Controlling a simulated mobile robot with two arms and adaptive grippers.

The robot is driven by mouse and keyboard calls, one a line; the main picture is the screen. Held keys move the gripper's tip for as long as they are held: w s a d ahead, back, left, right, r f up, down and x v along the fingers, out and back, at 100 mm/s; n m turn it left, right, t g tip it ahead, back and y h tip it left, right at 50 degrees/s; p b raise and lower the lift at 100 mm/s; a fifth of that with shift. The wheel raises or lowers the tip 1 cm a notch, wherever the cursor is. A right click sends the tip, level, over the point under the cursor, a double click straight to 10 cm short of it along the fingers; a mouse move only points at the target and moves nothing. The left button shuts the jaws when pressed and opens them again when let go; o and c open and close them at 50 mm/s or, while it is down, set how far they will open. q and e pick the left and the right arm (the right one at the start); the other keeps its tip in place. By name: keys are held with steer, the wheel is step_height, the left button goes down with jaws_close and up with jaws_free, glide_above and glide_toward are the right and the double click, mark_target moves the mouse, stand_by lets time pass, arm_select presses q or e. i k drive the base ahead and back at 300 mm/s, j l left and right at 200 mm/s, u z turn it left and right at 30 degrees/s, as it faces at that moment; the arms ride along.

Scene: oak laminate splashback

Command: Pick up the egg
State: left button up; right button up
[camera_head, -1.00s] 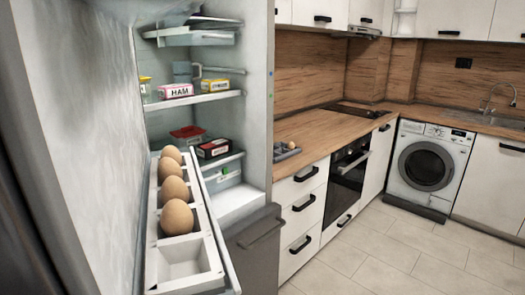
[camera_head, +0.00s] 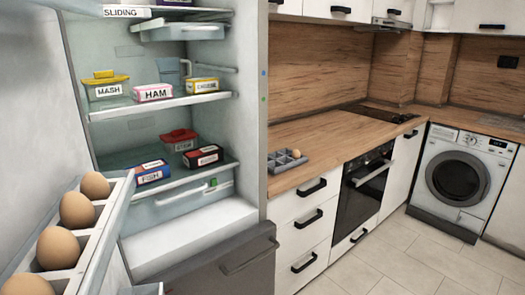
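Several brown eggs stand in a row in the white fridge-door rack (camera_head: 98,222) at the lower left. The top egg (camera_head: 95,185) is whole in view, with another egg (camera_head: 77,210) and a larger-looking egg (camera_head: 58,248) nearer me. The nearest egg (camera_head: 27,285) is cut by the bottom edge. One more egg (camera_head: 296,154) sits in a grey egg tray (camera_head: 283,166) on the wooden counter, right of the fridge. Neither of my grippers shows in the head view.
The fridge is open, with shelves holding a HAM box (camera_head: 153,93), a MASH tub (camera_head: 107,88), a FISH box (camera_head: 152,173) and a red-lidded container (camera_head: 180,140). The counter (camera_head: 340,130) is mostly clear. The oven (camera_head: 362,195) and washing machine (camera_head: 462,180) are shut. The tiled floor is free.

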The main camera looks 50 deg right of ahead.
mark_target(296, 155)
steer(key=i+l, duration=0.1)
steer(key=l, duration=2.05)
steer(key=i, duration=0.05)
